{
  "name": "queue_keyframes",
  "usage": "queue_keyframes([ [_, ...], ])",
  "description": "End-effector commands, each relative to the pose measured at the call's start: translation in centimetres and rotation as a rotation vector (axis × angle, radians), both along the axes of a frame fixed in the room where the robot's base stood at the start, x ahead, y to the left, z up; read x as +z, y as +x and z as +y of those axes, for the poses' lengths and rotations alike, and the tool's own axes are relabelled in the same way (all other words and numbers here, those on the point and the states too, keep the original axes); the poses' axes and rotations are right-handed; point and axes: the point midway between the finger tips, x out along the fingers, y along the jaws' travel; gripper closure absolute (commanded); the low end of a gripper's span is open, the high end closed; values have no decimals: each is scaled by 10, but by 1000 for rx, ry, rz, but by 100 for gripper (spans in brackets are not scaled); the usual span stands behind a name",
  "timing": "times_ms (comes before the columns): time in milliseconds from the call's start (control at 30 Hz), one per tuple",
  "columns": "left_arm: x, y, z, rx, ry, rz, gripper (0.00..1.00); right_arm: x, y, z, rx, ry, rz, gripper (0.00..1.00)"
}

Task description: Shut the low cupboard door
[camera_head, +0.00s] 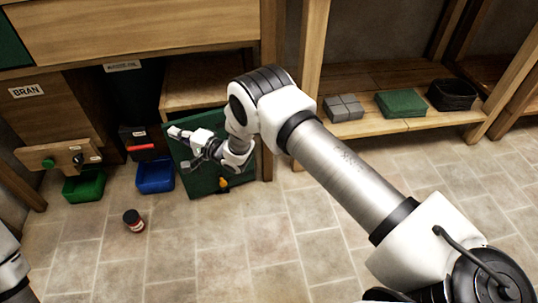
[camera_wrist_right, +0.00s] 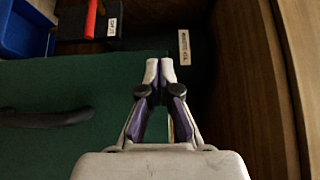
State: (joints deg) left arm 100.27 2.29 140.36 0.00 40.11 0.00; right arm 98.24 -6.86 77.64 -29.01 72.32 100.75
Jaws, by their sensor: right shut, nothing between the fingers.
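The low cupboard door is a dark green panel (camera_head: 205,175) standing open below the wooden cupboard (camera_head: 205,85) in the head view. The door also fills the lower left of the right wrist view (camera_wrist_right: 60,75), with a black handle (camera_wrist_right: 45,117) on it. My right gripper (camera_head: 173,132) reaches left across the door's upper part and hides some of it. Its fingers (camera_wrist_right: 157,70) are shut and empty, over the door's edge in the right wrist view. I cannot tell whether they touch it. My left gripper is out of view.
A blue bin (camera_head: 155,177), a green bin (camera_head: 84,187) and a wooden board with knobs (camera_head: 57,155) are left of the door. A small dark jar (camera_head: 133,219) is on the tiles. A shelf (camera_head: 420,120) is at right. The front floor is mostly clear.

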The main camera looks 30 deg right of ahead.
Motion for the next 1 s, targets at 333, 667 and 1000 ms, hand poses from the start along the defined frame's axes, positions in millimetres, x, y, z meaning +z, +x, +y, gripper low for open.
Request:
queue_keyframes([
  [333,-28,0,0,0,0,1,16,-3,48,-4,-4,-1,-3,100],
  [667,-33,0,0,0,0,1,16,0,63,-7,-5,0,-1,100],
  [1000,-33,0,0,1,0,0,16,3,65,-8,-8,0,-6,100],
])
